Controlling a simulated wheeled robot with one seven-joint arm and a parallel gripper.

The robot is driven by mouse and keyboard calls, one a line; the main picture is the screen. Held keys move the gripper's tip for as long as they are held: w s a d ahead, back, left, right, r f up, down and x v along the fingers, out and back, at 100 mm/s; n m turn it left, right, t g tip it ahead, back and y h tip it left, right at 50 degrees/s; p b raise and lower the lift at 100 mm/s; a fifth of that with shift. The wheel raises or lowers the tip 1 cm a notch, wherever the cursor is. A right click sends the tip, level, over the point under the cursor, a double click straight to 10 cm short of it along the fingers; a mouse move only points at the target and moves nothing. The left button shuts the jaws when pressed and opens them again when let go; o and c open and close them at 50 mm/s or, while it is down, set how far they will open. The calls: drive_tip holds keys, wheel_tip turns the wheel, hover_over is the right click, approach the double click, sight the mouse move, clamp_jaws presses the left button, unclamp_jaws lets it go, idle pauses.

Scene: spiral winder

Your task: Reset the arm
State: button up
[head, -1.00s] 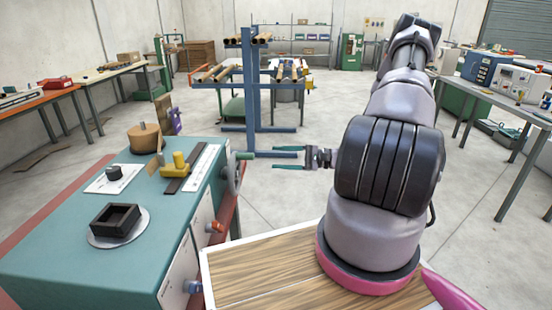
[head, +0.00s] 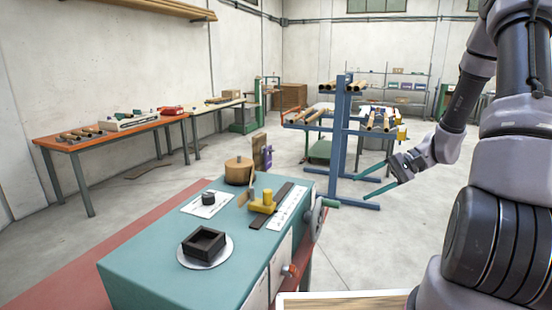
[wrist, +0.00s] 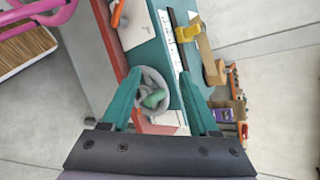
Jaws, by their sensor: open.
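My gripper (head: 379,181) is in the head view at the right, with two thin teal fingers spread apart and nothing between them. It is held in the air to the right of the teal machine bench (head: 140,275), in front of the blue rack. In the wrist view my gripper (wrist: 160,102) is open and empty. The grey handwheel (wrist: 150,90) with its green handle shows beyond and between the fingers, apart from them. The same handwheel (head: 317,219) is on the bench's right side in the head view.
The bench top holds a black square box (head: 204,243), a yellow clamp (head: 263,202) and a wooden cylinder (head: 239,170). A blue rack (head: 339,140) with brown tubes stands behind. An orange-topped table (head: 110,137) is along the left wall.

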drive_tip(key=s+r+n+t+h, duration=0.1)
drive_tip(key=s+r+t+h, duration=0.2)
drive_tip(key=r, duration=0.9)
drive_tip(key=s+a+r+n+t+h, duration=0.1)
drive_tip(key=s+r+t+h, duration=0.3)
drive_tip(key=s+r+h, duration=0.3)
drive_tip(key=s+r, duration=0.5)
drive_tip(key=r, duration=0.1)
drive_tip(key=shift+n, duration=0.3)
drive_tip(key=shift+r, duration=0.1)
idle(0.3)
